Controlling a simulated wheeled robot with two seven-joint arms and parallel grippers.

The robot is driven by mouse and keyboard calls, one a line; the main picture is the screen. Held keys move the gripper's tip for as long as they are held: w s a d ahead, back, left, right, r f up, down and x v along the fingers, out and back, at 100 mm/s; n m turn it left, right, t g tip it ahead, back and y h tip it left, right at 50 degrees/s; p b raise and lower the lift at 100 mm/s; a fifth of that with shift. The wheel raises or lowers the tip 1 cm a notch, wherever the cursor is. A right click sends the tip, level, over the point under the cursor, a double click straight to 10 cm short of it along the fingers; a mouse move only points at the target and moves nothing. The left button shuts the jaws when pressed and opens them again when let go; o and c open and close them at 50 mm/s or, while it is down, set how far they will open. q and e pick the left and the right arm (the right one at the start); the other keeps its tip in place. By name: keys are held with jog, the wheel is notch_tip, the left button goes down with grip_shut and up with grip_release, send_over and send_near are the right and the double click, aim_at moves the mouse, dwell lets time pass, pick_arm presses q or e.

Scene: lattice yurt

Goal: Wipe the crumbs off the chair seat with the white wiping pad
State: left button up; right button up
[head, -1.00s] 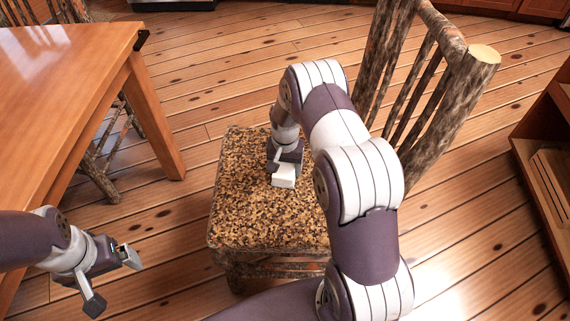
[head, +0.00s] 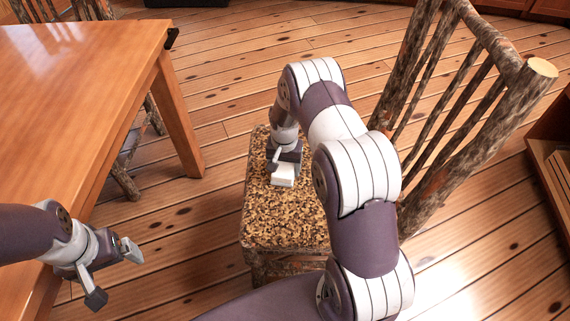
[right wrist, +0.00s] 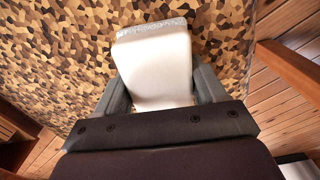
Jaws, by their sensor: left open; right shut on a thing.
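The chair (head: 455,115) has a rough log frame and a seat (head: 276,218) with a speckled brown, tan and black pattern. The white wiping pad (head: 283,175) is on or just above the seat's left part; its contact is hard to tell. My right gripper (head: 284,163) is shut on the pad. In the right wrist view the pad (right wrist: 155,65) sits between the fingers, with a greyish edge at its far end, over the seat (right wrist: 65,55). Crumbs cannot be told apart from the seat's pattern. My left gripper (head: 112,272) is open and empty, left of the chair.
A wooden table (head: 75,85) stands at the left, near my left arm, with another log chair (head: 125,165) behind it. A wooden shelf (head: 550,140) is at the right edge. Plank floor (head: 225,70) lies clear between table and chair.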

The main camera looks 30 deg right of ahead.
notch_tip(320, 180, up, 3)
jog(key=shift+a+r+p, duration=0.1)
jog(key=shift+r+p, duration=0.1)
jog(key=shift+p, duration=0.95)
jog(key=shift+r+p, duration=2.05)
jog(key=shift+r, duration=0.35)
